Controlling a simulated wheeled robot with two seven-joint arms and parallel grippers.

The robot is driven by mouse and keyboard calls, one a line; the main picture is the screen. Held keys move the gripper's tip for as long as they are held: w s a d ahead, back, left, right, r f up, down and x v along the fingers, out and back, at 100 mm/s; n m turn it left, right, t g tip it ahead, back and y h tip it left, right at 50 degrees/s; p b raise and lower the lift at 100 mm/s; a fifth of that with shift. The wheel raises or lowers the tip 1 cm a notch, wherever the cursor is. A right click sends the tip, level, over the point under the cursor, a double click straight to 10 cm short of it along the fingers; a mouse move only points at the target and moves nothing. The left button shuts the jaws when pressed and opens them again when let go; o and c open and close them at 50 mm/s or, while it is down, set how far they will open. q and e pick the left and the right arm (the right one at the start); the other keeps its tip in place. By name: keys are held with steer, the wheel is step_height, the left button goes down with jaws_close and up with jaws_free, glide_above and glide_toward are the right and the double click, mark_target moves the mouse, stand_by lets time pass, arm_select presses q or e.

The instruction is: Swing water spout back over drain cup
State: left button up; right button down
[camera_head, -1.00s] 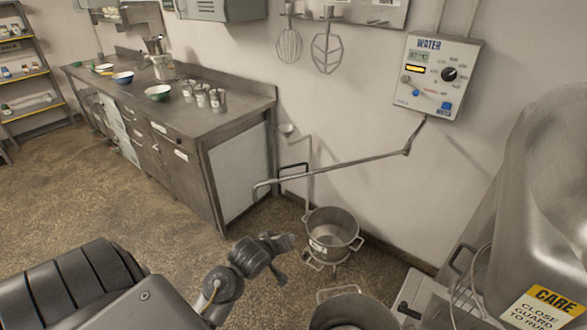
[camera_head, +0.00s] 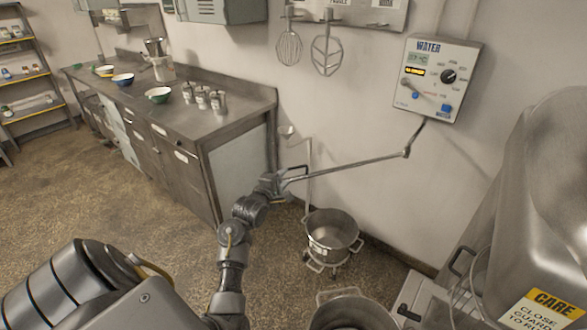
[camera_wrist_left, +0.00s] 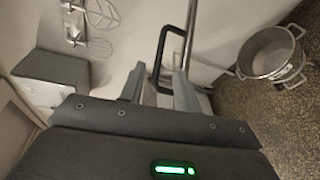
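The water spout (camera_head: 350,162) is a long thin grey pipe. It runs left and slightly down from an elbow under the water panel. A black loop handle (camera_wrist_left: 164,40) is on the spout near its free end. The small drain cup (camera_head: 286,129) sits on the wall at the top of a thin drain pipe, above and behind the handle. My left gripper (camera_head: 280,180) is at the spout's free end and hides its tip. In the left wrist view its fingers (camera_wrist_left: 160,88) are apart, with part of the handle between them. My right gripper is not in view.
The water panel (camera_head: 437,78) hangs on the wall. A steel pot (camera_head: 332,232) stands on a wheeled base below the spout. A steel counter (camera_head: 215,125) with bowls and several cups is at the left. A large machine (camera_head: 540,200) fills the right. A second bowl (camera_head: 350,308) is in front.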

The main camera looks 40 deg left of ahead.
mark_target(294, 169)
arm_select(q)
steer(key=p+x, duration=0.1)
steer(key=x, duration=0.7)
steer(key=shift+w+f, duration=0.1)
steer(key=shift+w, duration=0.15)
jaws_close()
